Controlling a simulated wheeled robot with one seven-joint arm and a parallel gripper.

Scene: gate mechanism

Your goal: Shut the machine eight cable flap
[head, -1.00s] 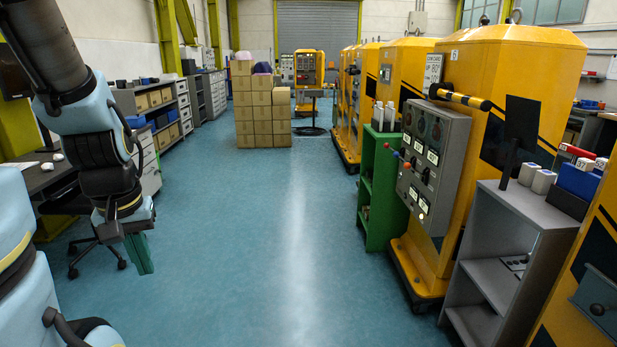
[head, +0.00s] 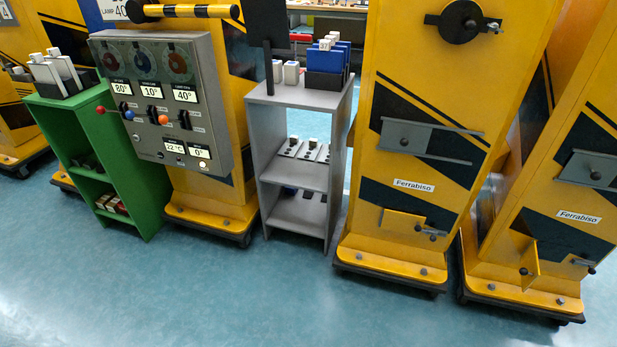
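Two yellow machines on the right each have a small yellow flap low on the front. The middle machine (head: 455,100) has a flap (head: 400,224) with a dark knob, beside a grey latch (head: 432,233); I cannot tell whether it stands ajar. The right machine (head: 545,212) has a flap (head: 531,262) that seems swung outward, apart from its latch (head: 583,263). I see no machine number on either, so I cannot tell which is machine eight. My gripper is not in view.
A grey shelf (head: 301,97) holds blue and white items. Left of it stand a machine with a control panel (head: 163,100) and a green shelf (head: 70,108). Machine bases (head: 390,270) jut forward slightly. The blue floor (head: 230,295) in front is clear.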

